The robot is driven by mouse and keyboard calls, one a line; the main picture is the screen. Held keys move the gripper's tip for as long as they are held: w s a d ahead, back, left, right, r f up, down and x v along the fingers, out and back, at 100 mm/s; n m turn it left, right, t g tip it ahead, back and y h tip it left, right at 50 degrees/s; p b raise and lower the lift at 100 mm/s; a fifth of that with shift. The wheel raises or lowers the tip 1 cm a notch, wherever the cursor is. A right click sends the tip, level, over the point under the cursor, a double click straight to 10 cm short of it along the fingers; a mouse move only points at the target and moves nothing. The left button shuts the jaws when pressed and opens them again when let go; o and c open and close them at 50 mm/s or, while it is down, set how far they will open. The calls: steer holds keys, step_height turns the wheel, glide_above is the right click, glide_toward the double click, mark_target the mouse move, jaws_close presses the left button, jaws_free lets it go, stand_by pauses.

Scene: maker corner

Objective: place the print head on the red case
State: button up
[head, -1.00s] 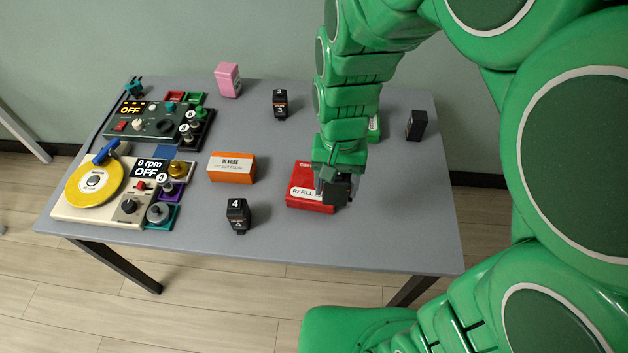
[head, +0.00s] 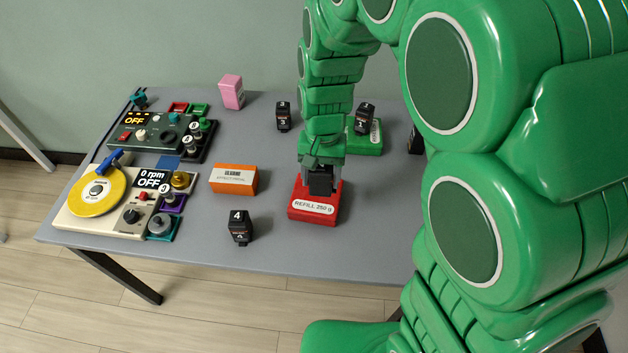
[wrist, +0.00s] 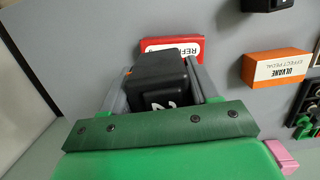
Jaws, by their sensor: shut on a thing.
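The red case (head: 306,211), with a white "REFILL" label, lies on the grey table near its front edge. It also shows in the wrist view (wrist: 154,45), partly hidden behind the held thing. My gripper (head: 320,184) is shut on the print head (head: 321,181), a black block. In the wrist view the print head (wrist: 158,86) shows a white 2 and sits between both fingers. In the head view it is upright over the case's top. I cannot tell whether it touches the case or hangs just above it.
An orange box (head: 234,179) and a black block marked 4 (head: 239,227) stand left of the case. A green case (head: 366,142) with a black block on it (head: 365,118) is behind my gripper. Turntable and control panels fill the table's left. The front right is clear.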

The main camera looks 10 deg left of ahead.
steer(key=shift+w+a+f, duration=0.35)
steer(key=shift+w+f, duration=0.45)
steer(key=shift+f, duration=0.2)
steer(key=shift+w+a+f, duration=0.3)
steer(key=shift+w+f, duration=0.5)
steer(key=shift+f, duration=0.25)
steer(key=shift+w+a+f, duration=0.35)
steer(key=shift+w+f, duration=0.45)
steer(key=shift+f, duration=0.2)
steer(key=shift+w+f, duration=0.1)
steer(key=shift+f, duration=1.45)
steer(key=shift+f, duration=0.1)
steer(key=o, duration=1.2)
step_height(320, 180, up, 12)
steer(key=w, duration=0.1)
steer(key=shift+w, duration=0.35)
